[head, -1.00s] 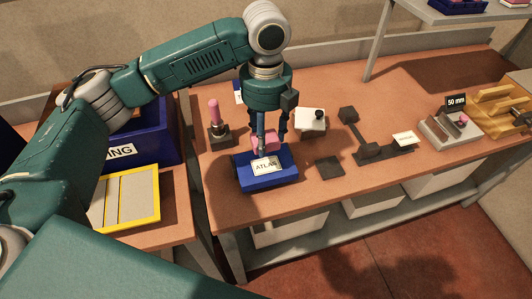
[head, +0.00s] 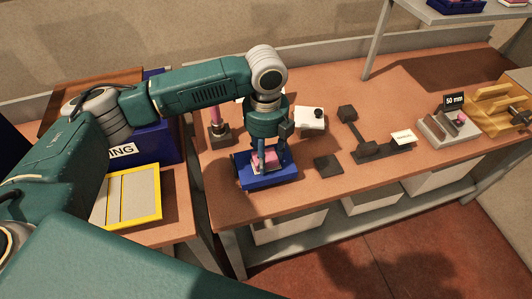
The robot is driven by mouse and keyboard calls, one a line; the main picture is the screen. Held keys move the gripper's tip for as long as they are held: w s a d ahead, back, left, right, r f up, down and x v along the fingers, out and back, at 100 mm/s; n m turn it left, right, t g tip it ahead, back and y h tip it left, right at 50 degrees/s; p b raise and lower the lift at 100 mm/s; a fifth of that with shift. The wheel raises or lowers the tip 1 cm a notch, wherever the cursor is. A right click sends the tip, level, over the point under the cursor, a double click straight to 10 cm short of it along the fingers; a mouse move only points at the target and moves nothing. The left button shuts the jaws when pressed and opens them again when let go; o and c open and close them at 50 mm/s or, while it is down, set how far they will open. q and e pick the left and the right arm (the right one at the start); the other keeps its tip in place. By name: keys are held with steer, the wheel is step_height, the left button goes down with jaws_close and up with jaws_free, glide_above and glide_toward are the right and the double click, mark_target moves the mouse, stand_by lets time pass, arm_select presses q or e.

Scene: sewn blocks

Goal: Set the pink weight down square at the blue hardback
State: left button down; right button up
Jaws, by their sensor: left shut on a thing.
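The blue hardback (head: 278,177) lies on the front left part of the wooden bench. The pink weight (head: 266,159) is over the middle of its cover, held between the fingers of my left gripper (head: 270,160). The left gripper points straight down and is shut on the weight. The weight appears at or just above the cover; I cannot tell whether it touches. Weight and fingers hide much of the cover's white label. My right gripper is not in view.
A pink-topped post on a dark base (head: 219,133) stands left of the hardback. A dark square pad (head: 328,165) lies close on its right. A white block (head: 310,118) is behind. A blue bin (head: 155,140) and a yellow-framed tray (head: 128,197) stand left.

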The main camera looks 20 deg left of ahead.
arm_select(q)
steer(key=c, duration=0.9)
jaws_free()
steer(key=shift+r, duration=0.45)
step_height(320, 180, up, 11)
steer(key=b, duration=0.2)
steer(key=shift+r+b, duration=0.15)
steer(key=shift+b, duration=0.15)
